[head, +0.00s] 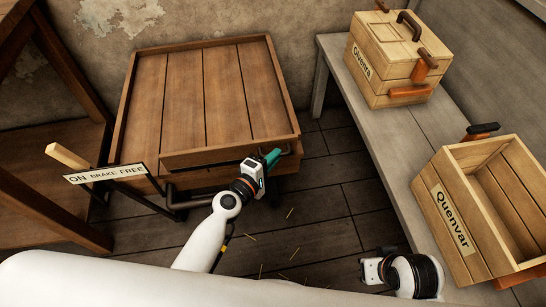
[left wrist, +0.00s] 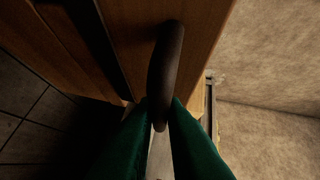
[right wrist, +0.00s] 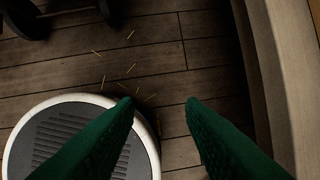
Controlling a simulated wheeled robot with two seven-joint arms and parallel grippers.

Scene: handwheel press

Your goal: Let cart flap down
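The wooden cart (head: 185,95) stands at the left against the wall, its planked bed empty. Its front flap (head: 228,152) is a board standing up along the near edge. My left gripper (head: 271,158) is at the right end of this flap. In the left wrist view, its green fingertips are closed on both sides of a dark handle (left wrist: 167,60) on a wooden board. My right gripper (right wrist: 162,102) is open and empty above the floor, away from the cart; in the head view, the right wrist (head: 405,272) shows at the bottom.
A brake sign (head: 105,174) reads "ON BRAKE FREE"; a wooden-handled lever (head: 68,156) is at its ON end. A grey bench (head: 385,130) at right holds a closed "Olvenra" crate (head: 385,75) and an open "Quenvar" crate (head: 455,222). The floor between cart and bench is clear except for straw.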

